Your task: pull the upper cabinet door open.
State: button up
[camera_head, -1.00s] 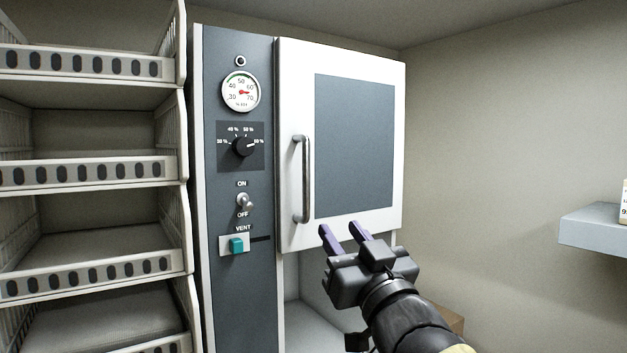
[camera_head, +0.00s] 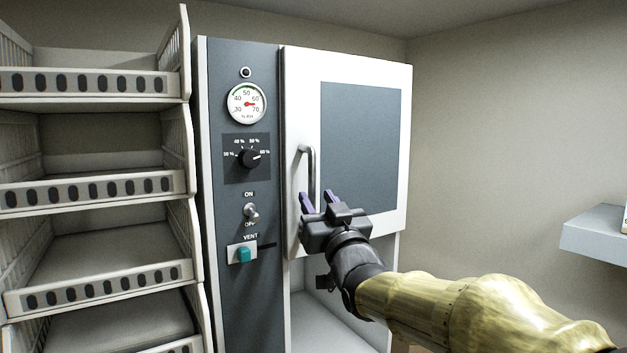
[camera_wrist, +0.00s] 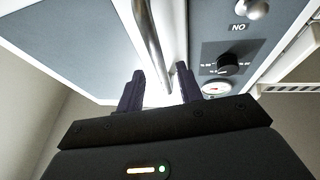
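The upper cabinet door (camera_head: 303,98) is white with a grey panel and looks shut. Its vertical metal bar handle (camera_head: 312,168) is on the door's left side. My gripper (camera_head: 319,199) is at the lower part of the handle, fingers pointing up toward the door, and hides the handle's lower end. In the wrist view, my gripper's two dark purple fingers (camera_wrist: 159,88) are spread apart, and the handle (camera_wrist: 151,45) runs down into the space between them. I see no finger pressed on the handle.
A grey control panel (camera_head: 229,305) with a dial gauge, knob, switch and teal vent button stands left of the door. Wire-sided shelves (camera_head: 95,188) are at the far left. An open compartment (camera_head: 325,325) lies below the door. A grey shelf (camera_head: 597,233) juts out at right.

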aim_at(314, 192)
jog(key=p+x, duration=0.1)
jog(key=x, duration=0.3)
jog(key=shift+p, duration=0.4)
grip_shut()
